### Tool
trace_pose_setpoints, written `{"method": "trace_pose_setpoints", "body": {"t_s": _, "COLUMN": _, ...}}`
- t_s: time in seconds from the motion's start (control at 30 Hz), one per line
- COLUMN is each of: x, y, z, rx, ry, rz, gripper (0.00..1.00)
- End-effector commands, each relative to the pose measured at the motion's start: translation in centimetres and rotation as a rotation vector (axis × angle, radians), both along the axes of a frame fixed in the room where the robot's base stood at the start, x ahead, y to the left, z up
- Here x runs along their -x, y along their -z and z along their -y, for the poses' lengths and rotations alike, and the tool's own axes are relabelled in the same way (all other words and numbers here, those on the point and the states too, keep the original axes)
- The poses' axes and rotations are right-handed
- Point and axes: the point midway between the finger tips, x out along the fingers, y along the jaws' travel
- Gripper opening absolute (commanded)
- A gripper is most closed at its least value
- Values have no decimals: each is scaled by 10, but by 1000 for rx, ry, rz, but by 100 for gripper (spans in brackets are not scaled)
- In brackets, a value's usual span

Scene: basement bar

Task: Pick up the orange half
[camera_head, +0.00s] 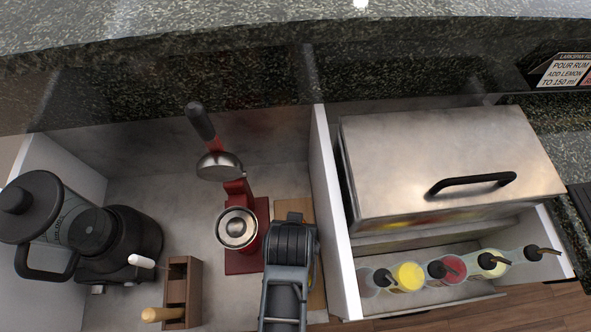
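My gripper (293,218) reaches in from the bottom edge over a wooden cutting board (308,212), seen from above. Its fingers are hidden under the wrist, so I cannot tell whether they are open or shut. No orange half shows clearly. A thin yellow sliver (313,272) shows at the right side of my arm, over the board; it is too small to identify. The arm covers most of the board.
A red citrus press (237,228) stands just left of my arm. Further left are a wooden tool holder (182,290) and a black blender (120,240). A white divider (334,215) rises on the right, beside a steel lidded box (450,160) and several bottles (408,277).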

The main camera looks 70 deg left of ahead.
Motion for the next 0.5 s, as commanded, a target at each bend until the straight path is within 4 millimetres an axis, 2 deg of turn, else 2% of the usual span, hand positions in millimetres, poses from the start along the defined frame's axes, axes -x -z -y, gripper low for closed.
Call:
{"method": "trace_pose_setpoints", "body": {"t_s": 0.13, "x": 0, "y": 0, "z": 0, "rx": 0, "ry": 0, "rz": 0, "gripper": 73}}
{"method": "trace_pose_setpoints", "body": {"t_s": 0.5, "x": 0, "y": 0, "z": 0, "rx": 0, "ry": 0, "rz": 0, "gripper": 38}}
